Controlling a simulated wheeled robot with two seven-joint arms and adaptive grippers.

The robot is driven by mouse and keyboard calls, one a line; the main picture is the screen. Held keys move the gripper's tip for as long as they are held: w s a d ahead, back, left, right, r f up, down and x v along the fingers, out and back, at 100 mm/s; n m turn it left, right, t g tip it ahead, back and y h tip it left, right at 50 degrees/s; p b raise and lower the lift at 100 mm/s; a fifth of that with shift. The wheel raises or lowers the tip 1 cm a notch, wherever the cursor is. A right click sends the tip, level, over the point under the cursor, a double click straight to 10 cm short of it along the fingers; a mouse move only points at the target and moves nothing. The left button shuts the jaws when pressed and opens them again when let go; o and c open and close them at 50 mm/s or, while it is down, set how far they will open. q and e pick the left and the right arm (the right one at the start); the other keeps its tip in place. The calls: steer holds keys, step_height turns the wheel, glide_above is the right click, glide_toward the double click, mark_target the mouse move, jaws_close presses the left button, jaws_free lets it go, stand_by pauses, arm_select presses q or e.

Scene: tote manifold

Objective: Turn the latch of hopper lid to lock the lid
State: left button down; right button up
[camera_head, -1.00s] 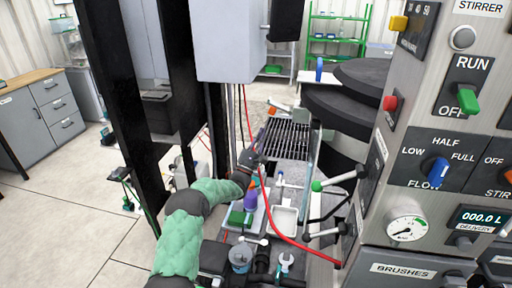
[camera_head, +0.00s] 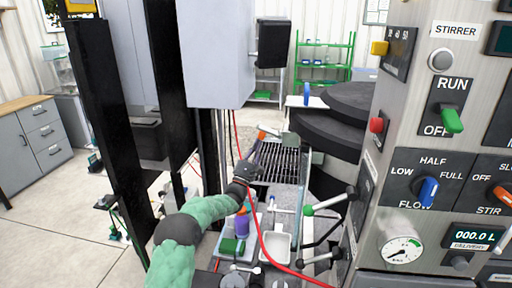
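My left arm, with a green sleeve, reaches up from the bottom left. My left gripper (camera_head: 253,160) is dark and small in the head view, at the left edge of a dark slatted grate (camera_head: 279,163). Its fingers are too small to tell open from shut. An orange-tipped part (camera_head: 262,135) and a light grey bar (camera_head: 270,130) show just beyond the gripper; I cannot tell whether it touches them. I cannot clearly make out the hopper lid or its latch. My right gripper is not in view.
A steel control panel (camera_head: 432,150) with knobs fills the right side. Black-handled levers (camera_head: 330,203) stick out left of it.

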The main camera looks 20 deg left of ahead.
mark_target(258, 126)
arm_select(q)
steer(key=shift+a+r+m+g+h, duration=0.1)
steer(key=shift+r+m+g+h, duration=0.1)
steer(key=shift+m+h, duration=0.4)
steer(key=shift+a+r+m+g+h, duration=0.1)
steer(key=shift+m+g+h, duration=0.1)
steer(key=shift+m+h, duration=0.35)
steer(key=shift+a+r+m+g+h, duration=0.15)
steer(key=shift+m+g+h, duration=0.1)
steer(key=shift+m+h, duration=0.4)
steer(key=shift+d+r+m+g+h, duration=0.15)
steer(key=shift+m+g+h, duration=0.2)
steer(key=shift+m, duration=0.45)
steer(key=shift+a+r, duration=0.1)
steer(key=r+m+g+h+p, duration=0.1)
steer(key=r+m+g+p, duration=0.1)
steer(key=r+m, duration=0.1)
steer(key=d+r+m+g+h+p, duration=0.1)
steer(key=r+m+g, duration=0.2)
steer(key=m, duration=0.1)
steer(key=r+m+g+h+p, duration=0.1)
steer(key=r+m+g+p, duration=0.1)
steer(key=r+m+g, duration=0.1)
steer(key=shift+w+d+r+m+p, duration=0.15)
steer(key=shift+m+p, duration=0.15)
steer(key=shift+m, duration=0.4)
steer(key=shift+d+r, duration=0.15)
steer(key=shift+d, duration=0.3)
